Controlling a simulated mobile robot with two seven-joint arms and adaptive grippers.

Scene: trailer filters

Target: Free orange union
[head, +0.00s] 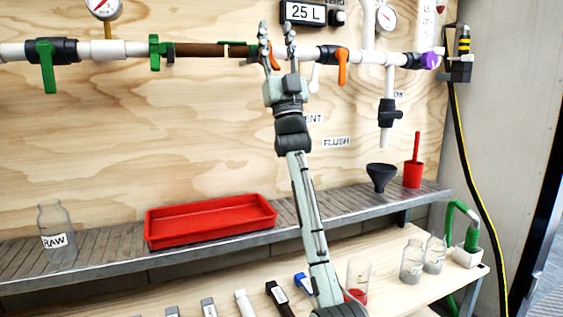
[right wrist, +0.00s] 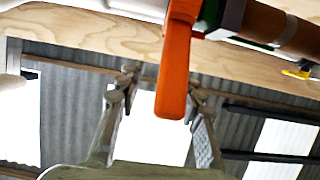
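My right gripper (head: 277,32) is raised to the pipe run, its two fingers pointing up. In the right wrist view its fingers (right wrist: 163,85) are apart. An orange lever (right wrist: 174,72) hangs between them, nearer the right finger, with a clear gap on the left. In the head view only a bit of this orange part (head: 273,62) shows behind the fingers. I cannot tell whether a finger touches it. A brown filter tube (head: 205,50) with green fittings lies left of it; the tube also shows in the right wrist view (right wrist: 292,30). My left gripper is out of view.
Another orange lever (head: 342,70) hangs from a black valve to the right. A green-handled valve (head: 48,68) is at the far left. Below are a red tray (head: 210,238), a RAW jar (head: 56,235), a black funnel (head: 381,177) and a red cup (head: 413,175) on a shelf.

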